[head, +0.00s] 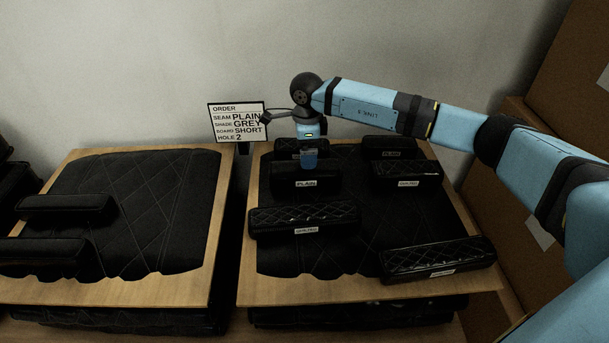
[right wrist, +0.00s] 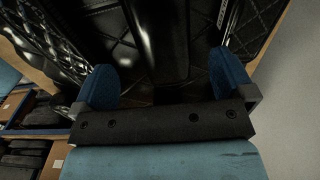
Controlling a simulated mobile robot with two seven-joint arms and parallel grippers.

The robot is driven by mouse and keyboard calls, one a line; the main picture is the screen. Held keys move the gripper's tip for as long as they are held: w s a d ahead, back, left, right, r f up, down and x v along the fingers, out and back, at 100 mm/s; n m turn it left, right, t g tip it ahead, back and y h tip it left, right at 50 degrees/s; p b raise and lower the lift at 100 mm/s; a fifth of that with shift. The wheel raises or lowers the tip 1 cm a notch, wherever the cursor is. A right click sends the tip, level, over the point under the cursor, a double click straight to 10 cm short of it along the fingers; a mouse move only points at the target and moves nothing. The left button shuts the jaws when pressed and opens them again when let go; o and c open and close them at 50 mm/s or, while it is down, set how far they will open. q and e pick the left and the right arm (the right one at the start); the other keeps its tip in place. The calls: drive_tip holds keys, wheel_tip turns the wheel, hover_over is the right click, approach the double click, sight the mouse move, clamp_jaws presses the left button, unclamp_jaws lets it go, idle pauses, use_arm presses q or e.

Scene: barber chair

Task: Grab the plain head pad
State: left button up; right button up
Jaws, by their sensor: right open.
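A black head pad with a smooth front and a PLAIN label (head: 306,175) stands at the back left of the right-hand board (head: 235,290). My right gripper (head: 309,158) is open, pointing down just at the top of this pad. In the right wrist view its two blue fingertips (right wrist: 164,82) are apart, with a smooth black pad (right wrist: 160,35) between and beyond them. I cannot tell whether they touch it. Another pad (head: 388,142) at the back right has a smooth face and a label too small to read surely. My left gripper is not in view.
Quilted pads lie on the same board: one at right (head: 407,171), one in front (head: 303,217), one at front right (head: 438,256). An order sign (head: 237,122) reads plain, grey, short, hole 2. A second board (head: 170,293) at left holds more black pads.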

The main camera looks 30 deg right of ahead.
sight(305, 174)
wheel_tip(305, 174, down, 10)
drive_tip(key=shift+w+a+r+b, duration=0.15)
drive_tip(key=shift+b, duration=0.3)
drive_tip(key=c, duration=1)
